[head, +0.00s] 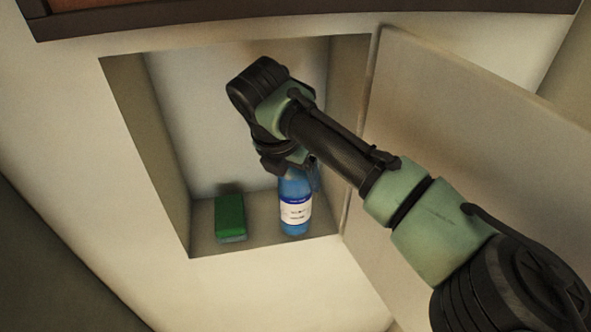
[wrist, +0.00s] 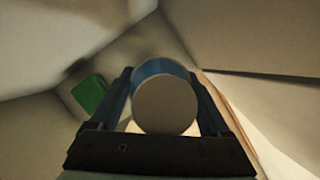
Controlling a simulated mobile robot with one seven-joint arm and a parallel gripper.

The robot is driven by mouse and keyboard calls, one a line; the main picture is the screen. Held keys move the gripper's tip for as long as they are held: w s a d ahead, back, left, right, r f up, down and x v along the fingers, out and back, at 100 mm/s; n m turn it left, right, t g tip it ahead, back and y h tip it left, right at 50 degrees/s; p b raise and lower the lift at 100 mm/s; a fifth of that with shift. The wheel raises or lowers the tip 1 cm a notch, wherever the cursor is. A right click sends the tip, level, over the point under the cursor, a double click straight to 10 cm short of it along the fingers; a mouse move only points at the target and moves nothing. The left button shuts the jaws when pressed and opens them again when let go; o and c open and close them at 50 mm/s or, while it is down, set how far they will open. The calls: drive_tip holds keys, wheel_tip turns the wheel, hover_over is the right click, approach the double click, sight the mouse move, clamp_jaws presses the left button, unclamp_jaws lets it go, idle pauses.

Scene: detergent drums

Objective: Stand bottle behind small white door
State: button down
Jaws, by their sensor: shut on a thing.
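A blue bottle (head: 295,207) with a white label stands upright, or nearly so, inside the wall recess, at its right side. Its base is at the recess floor; I cannot tell whether it touches. My gripper (head: 300,172) is shut on the upper part of the bottle. In the wrist view the bottle's pale round top (wrist: 165,104) sits between the two fingers of my gripper (wrist: 168,85). The small white door (head: 470,130) is swung open to the right of the recess. My arm hides part of the door and of the recess.
A green box-shaped thing (head: 230,216) stands on the recess floor (head: 262,232) left of the bottle, with a gap between them. It also shows in the wrist view (wrist: 90,94). The recess's right wall and the open door's hinge edge are close to the bottle's right.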

idle(0.3)
unclamp_jaws()
drive_tip(key=shift+f, duration=0.15)
drive_tip(key=b+v, duration=0.1)
drive_tip(key=v, duration=0.3)
drive_tip(key=shift+a+r, duration=0.1)
drive_tip(key=shift+r, duration=0.2)
drive_tip(key=s+a+b, duration=0.2)
drive_tip(key=s+a, duration=0.3)
drive_tip(key=s, duration=0.6)
drive_tip(key=shift+a+r+b, duration=0.25)
drive_tip(key=shift+a+b, duration=0.05)
drive_tip(key=shift+a, duration=0.05)
